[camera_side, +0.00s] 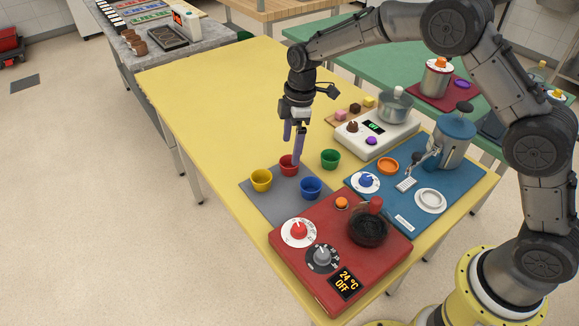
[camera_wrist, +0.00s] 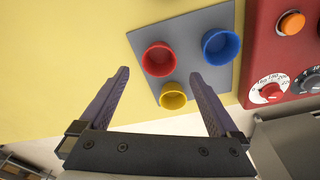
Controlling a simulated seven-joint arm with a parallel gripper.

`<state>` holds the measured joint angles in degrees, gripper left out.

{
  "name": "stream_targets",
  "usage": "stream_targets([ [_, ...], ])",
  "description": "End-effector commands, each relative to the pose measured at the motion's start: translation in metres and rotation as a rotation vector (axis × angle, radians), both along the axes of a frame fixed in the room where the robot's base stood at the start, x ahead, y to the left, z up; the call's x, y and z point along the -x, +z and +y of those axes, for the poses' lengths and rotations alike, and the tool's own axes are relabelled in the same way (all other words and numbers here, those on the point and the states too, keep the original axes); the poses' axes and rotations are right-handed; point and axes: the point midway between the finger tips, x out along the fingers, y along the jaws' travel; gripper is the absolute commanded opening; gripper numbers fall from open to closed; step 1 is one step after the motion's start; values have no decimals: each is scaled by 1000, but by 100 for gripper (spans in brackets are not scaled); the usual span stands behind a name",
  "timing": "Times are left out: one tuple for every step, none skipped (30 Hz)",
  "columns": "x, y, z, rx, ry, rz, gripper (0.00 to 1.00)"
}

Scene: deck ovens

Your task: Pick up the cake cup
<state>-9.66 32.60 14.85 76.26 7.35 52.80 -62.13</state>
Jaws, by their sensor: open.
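Several small round cups stand by the grey mat (camera_side: 259,205). The yellow cup (camera_side: 261,180), red cup (camera_side: 289,165) and blue cup (camera_side: 311,187) are on it; the green cup (camera_side: 330,159) stands on the yellow table beyond it. My gripper (camera_side: 292,151) is open and empty, pointing down over the red cup's area. In the wrist view, the red cup (camera_wrist: 159,60) and yellow cup (camera_wrist: 173,96) show between my fingers (camera_wrist: 160,73), and the blue cup (camera_wrist: 221,46) is right of them. The green cup is outside that view. Contact with a cup cannot be told.
A red cooker (camera_side: 340,245) with dials stands at the table's front edge. A blue mat (camera_side: 440,185) with a coffee pot (camera_side: 457,140) lies right. A white scale (camera_side: 378,138) with a pot is behind. The yellow table (camera_side: 215,105) is clear at left.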

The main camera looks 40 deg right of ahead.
Motion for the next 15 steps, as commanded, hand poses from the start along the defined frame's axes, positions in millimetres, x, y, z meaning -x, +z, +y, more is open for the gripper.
stream_targets([
  [0, -5, 0, 0, 0, 2, 97],
  [0, -8, 0, 0, 0, 2, 97],
  [0, -13, 0, 1, -1, 4, 97],
  [0, -18, 0, 0, -1, 5, 97],
  [0, -23, 0, 0, 0, 5, 97],
  [0, -29, 0, 0, 0, 5, 97],
  [-1, -33, 0, 0, -1, 5, 97],
  [-1, -37, 1, 0, -1, 5, 97],
  [-1, -42, 2, 0, -1, 3, 97],
  [-1, -45, 2, -1, -1, 4, 97],
  [-2, -47, 2, 0, -1, 3, 97],
  [-2, -49, 2, -1, -1, 2, 97],
  [-2, -50, 3, 0, 0, 1, 97],
  [-2, -51, 3, 0, 0, 0, 97],
  [-2, -51, 3, 0, 0, 0, 97],
])
